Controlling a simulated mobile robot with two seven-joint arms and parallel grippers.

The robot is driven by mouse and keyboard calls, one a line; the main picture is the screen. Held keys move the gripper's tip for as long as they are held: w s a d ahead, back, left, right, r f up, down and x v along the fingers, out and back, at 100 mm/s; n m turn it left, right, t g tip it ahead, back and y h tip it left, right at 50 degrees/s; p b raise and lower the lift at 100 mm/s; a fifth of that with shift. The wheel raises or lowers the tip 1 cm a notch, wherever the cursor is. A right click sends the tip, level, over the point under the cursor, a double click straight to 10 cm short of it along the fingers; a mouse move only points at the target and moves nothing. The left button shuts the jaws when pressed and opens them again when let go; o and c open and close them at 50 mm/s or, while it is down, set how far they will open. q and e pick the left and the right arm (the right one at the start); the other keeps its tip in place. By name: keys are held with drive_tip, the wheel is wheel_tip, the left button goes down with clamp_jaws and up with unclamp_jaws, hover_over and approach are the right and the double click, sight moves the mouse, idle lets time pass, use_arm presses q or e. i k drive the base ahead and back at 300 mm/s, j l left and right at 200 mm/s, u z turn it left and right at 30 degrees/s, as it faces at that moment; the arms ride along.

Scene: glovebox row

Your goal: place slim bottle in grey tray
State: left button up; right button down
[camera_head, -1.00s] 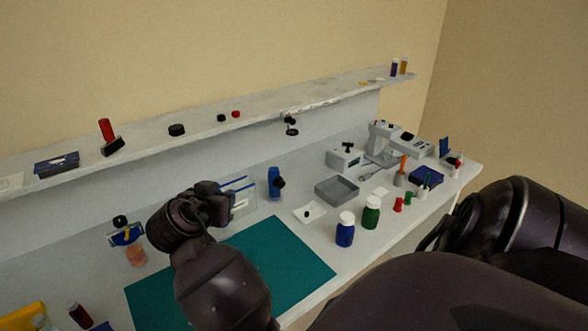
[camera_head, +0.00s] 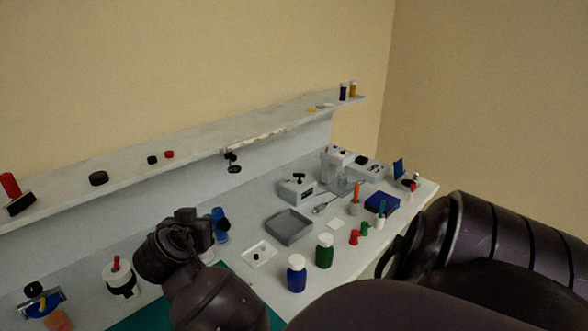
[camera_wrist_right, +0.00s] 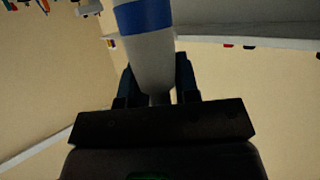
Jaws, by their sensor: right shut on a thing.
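A slim bottle (camera_wrist_right: 150,55), pale grey with a blue band, stands out between the fingers of my right gripper (camera_wrist_right: 156,82) in the right wrist view. The gripper is shut on it; its far end is cut off by the top edge. The grey tray (camera_head: 268,229) lies on the bench in the head view, and looks empty. My right arm fills the lower right of the head view, with its gripper and the bottle out of that view. My left arm is at lower left, with no gripper fingers visible.
A blue bottle (camera_head: 296,275) and a green bottle (camera_head: 324,253), both white-capped, stand in front of the tray. A shelf (camera_head: 200,152) runs along the wall.

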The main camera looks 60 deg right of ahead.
sight(289, 229)
drive_tip(key=l, duration=2.35)
